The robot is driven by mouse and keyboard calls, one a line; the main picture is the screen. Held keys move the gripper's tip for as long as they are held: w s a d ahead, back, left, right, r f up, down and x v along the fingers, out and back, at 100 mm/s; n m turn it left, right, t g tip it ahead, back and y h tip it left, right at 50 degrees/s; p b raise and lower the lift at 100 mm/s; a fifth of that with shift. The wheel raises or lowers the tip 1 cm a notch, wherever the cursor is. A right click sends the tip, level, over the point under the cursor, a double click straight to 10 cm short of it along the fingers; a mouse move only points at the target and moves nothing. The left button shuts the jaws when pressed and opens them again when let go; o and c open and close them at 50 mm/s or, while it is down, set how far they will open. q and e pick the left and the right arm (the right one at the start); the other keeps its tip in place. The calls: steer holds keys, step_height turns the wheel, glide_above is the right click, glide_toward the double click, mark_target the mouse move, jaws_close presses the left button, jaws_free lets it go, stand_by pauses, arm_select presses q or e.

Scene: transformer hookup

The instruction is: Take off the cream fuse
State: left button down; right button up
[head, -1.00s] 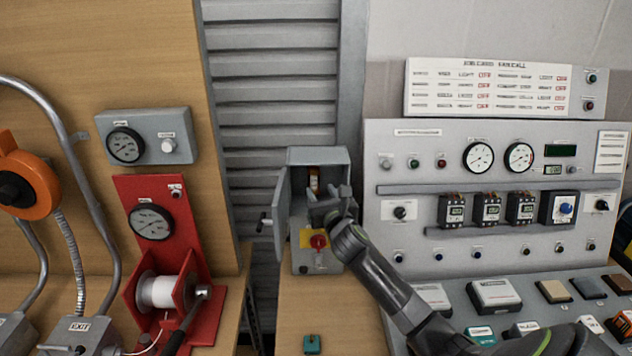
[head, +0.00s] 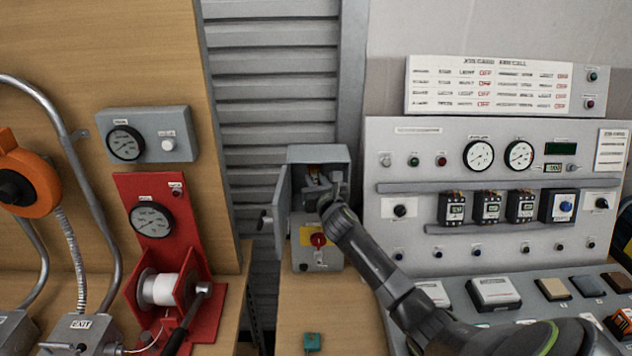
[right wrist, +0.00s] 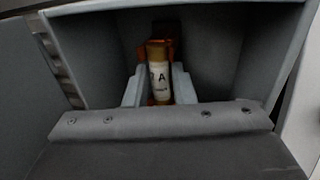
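The cream fuse (right wrist: 158,80), with a tan cap and a pale label showing an "A", stands upright in the small grey box (head: 341,156). In the head view it is mostly hidden by my right gripper (head: 318,184), which reaches into the box from the lower right. In the right wrist view my right gripper (right wrist: 160,88) has one finger on each side of the fuse. The fingers look open around it; contact is not clear. My left gripper is not in view.
The box door (head: 282,205) stands open on the left. A red switch on a yellow plate (head: 318,238) is below the opening. A control panel (head: 460,160) stands to the right, and a red stand with a white spool (head: 165,288) to the left.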

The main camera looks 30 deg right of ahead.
jaws_close()
steer(key=shift+s+a+f, duration=0.1)
steer(key=shift+s, duration=0.1)
steer(key=shift+s+a+p, duration=0.25)
steer(key=shift+s+p, duration=0.1)
steer(key=shift+p, duration=0.15)
steer(key=shift+s+a, duration=0.1)
steer(key=shift+s, duration=0.05)
steer(key=shift+s+a+p, duration=0.45)
steer(key=shift+s+p, duration=0.3)
steer(key=shift+s+a+p, duration=0.45)
steer(key=shift+s, duration=0.25)
steer(key=shift+s+a+p, duration=0.4)
steer(key=shift+s+p, duration=0.05)
steer(key=shift+s, duration=0.25)
steer(key=shift+s+a+p, duration=0.45)
steer(key=shift+s, duration=0.25)
